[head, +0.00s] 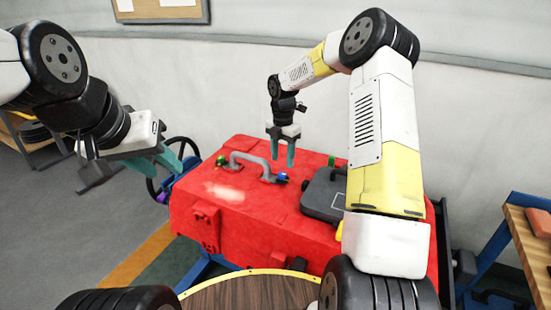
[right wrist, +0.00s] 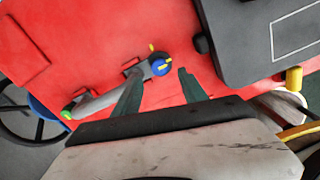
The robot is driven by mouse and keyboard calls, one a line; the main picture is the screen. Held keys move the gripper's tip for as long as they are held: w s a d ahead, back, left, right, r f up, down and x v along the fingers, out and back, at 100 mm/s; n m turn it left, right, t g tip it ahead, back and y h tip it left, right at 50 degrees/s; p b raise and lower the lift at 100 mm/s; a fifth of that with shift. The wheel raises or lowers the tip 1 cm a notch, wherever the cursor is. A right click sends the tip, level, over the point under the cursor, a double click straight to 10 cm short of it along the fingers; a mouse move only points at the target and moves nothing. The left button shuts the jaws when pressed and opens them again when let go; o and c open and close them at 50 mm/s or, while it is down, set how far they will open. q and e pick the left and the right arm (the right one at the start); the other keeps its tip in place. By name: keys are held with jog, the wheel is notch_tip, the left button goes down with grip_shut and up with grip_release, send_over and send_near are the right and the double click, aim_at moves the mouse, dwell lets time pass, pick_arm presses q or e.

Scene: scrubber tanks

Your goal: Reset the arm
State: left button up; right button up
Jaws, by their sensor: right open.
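My right arm reaches in from the right of the head view, and its gripper (head: 281,150) points down over the red scrubber tank (head: 250,215). Its two teal fingers are apart with nothing between them. In the right wrist view the open right gripper (right wrist: 157,88) shows near a grey handle (right wrist: 98,103) and a blue knob (right wrist: 160,67) with yellow tabs. I cannot tell the height above the tank. My left gripper (head: 172,158) is at the left of the head view, beside the tank's left end, seen from the side. Its finger gap is unclear.
A dark grey lid (head: 322,196) sits on the tank, right of my right gripper. A green knob (head: 221,160) is at the handle's left end. A black handwheel (head: 168,165) stands left of the tank. A wooden-topped bench (head: 525,240) is at the right edge.

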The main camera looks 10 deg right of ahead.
jog(key=shift+r, duration=0.6)
